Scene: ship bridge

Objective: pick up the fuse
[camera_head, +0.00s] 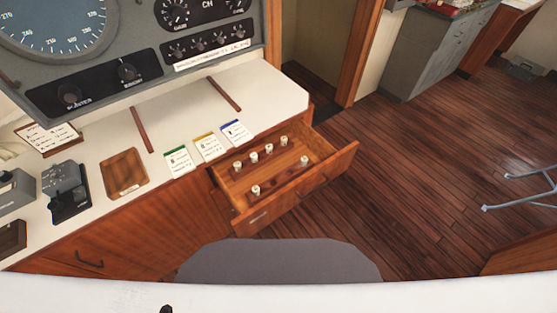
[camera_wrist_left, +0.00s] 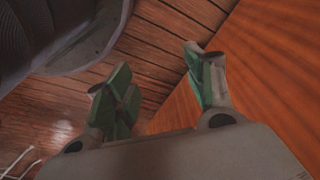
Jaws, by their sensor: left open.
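Several small white fuses stand in the open wooden drawer (camera_head: 322,178) in the head view. A row runs along the back, with one fuse (camera_head: 268,149) near its middle. Another fuse (camera_head: 304,161) stands at the right and another (camera_head: 255,191) at the front left. My left gripper (camera_wrist_left: 160,82) shows only in the left wrist view. Its two green-padded fingers are apart with nothing between them, above the plank floor beside a reddish wood panel (camera_wrist_left: 275,60). No fuse shows in that view. My right gripper is in neither view.
The white counter (camera_head: 270,90) above the drawer carries three labelled cards (camera_head: 208,147), a wooden tray (camera_head: 125,190) and a dark device (camera_head: 68,190). A grey instrument console (camera_head: 140,60) stands behind.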

